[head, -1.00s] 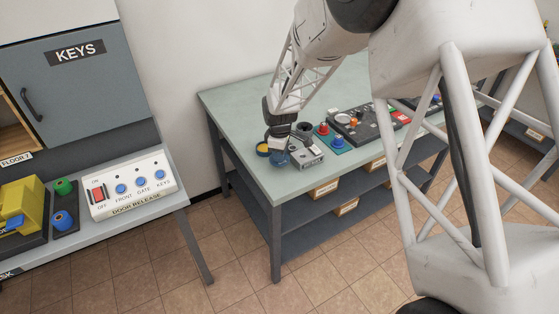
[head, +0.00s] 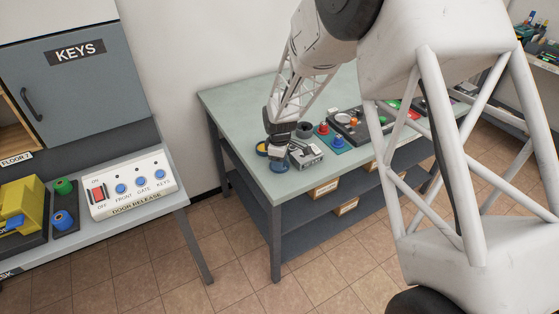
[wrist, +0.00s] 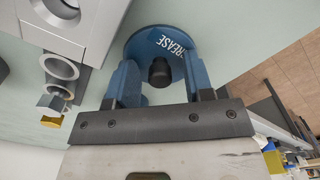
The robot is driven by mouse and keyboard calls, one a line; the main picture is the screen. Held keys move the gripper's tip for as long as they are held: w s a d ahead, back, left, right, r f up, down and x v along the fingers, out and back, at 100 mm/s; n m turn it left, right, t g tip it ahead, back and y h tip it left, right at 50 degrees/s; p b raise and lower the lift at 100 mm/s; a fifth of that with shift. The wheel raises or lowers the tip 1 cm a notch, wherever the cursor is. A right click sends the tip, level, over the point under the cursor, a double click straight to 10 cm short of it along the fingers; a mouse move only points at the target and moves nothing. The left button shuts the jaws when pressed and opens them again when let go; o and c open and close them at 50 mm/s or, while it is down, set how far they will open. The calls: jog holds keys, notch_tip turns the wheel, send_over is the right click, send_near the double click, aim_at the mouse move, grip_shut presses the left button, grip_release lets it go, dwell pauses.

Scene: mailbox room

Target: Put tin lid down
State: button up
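The tin lid (head: 274,166) is a blue disc close to the front left edge of the green worktable. In the wrist view the lid (wrist: 150,48) shows the word GREASE and a dark knob at its middle. It appears to lie flat on the tabletop. My gripper (wrist: 160,75) is right over it, its fingers apart on either side of the knob, with a gap visible.
A grey metal device (head: 308,157) sits close right of the lid. The table's front edge (head: 262,191) is close to the lid. A door release box (head: 130,183) is on the left counter.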

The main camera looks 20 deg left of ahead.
jog(key=shift+r, duration=0.1)
notch_tip(320, 180, up, 12)
dwell(1.0)
jog(key=shift+d+r, duration=0.1)
jog(key=shift+r, duration=0.05)
dwell(0.6)
jog(key=s+d+r+m, duration=0.3)
jog(key=s+d+r, duration=0.25)
jog(key=d, duration=0.25)
jog(key=s+d+r+m+t, duration=0.1)
jog(key=s+d+r+m, duration=0.25)
jog(key=d+r, duration=0.35)
jog(key=s+d+r+m, duration=0.35)
jog(key=s+d, duration=0.25)
jog(key=d, duration=0.3)
jog(key=s+d+m, duration=0.2)
jog(key=s+d, duration=0.2)
jog(key=s, duration=0.3)
jog(key=s+d+r+m+t, duration=0.1)
jog(key=s+d+m, duration=0.2)
jog(key=s+d, duration=0.2)
jog(key=s+d+r+m, duration=0.1)
jog(key=s+d+m, duration=0.2)
jog(key=s, duration=0.8)
jog(key=shift+s+d+r+t, duration=0.2)
jog(key=shift+s+d+t, duration=0.1)
jog(key=shift+d, duration=0.9)
